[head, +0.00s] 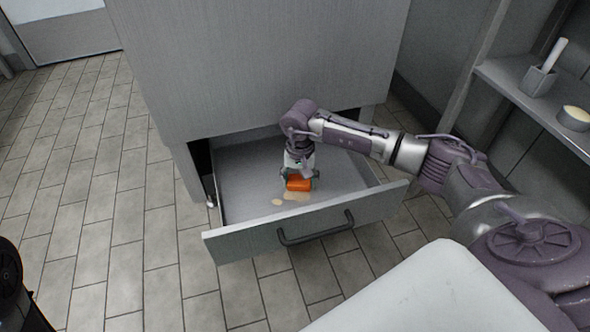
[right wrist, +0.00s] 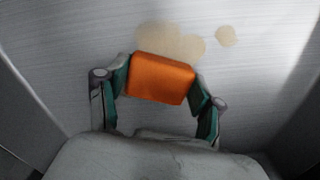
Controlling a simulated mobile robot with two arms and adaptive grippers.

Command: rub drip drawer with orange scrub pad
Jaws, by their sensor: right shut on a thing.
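The drip drawer (head: 240,182) is a grey metal drawer pulled out from under a large grey cabinet. My right gripper (head: 298,181) reaches down into it, shut on the orange scrub pad (head: 299,183). In the right wrist view the pad (right wrist: 161,78) sits between the two green-padded fingers of the gripper (right wrist: 160,92), just above or on the drawer floor; contact is hard to tell. Tan stains (head: 297,196) lie on the drawer floor beside the pad, with a small separate spot (head: 277,202). They also show in the right wrist view (right wrist: 172,44). My left gripper is not in view.
The drawer front with its dark handle (head: 316,229) and the side walls bound the space around my gripper. The cabinet (head: 260,60) stands above the drawer's back. A shelf (head: 520,93) at right holds a grey holder (head: 538,82) and a bowl (head: 574,118).

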